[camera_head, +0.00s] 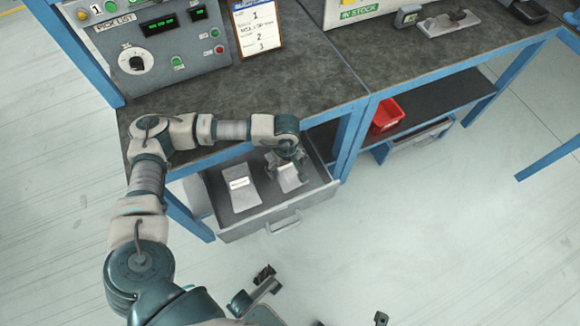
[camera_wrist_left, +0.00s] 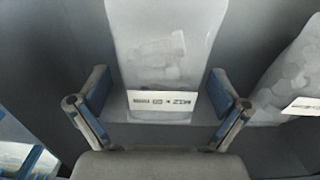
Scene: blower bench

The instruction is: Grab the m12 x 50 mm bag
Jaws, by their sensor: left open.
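An open grey drawer (camera_head: 262,222) under the bench holds two clear bags with white labels. My left gripper (camera_head: 292,172) is over the right-hand bag (camera_head: 289,182) and partly hides it. In the left wrist view my open left gripper (camera_wrist_left: 157,97) has one finger on each side of the m12 x 50 mm bag (camera_wrist_left: 163,58), whose label appears upside down. Contact between fingers and bag cannot be told. The other bag (camera_head: 239,187) lies to the left in the head view; it also shows at the right edge of the wrist view (camera_wrist_left: 285,80).
The dark bench top (camera_head: 300,85) overhangs the drawer, with blue legs (camera_head: 350,138) close by. A pick list panel (camera_head: 165,50) and a paper list (camera_head: 256,28) stand on it. A red bin (camera_head: 387,115) sits on the lower shelf. The floor in front is clear.

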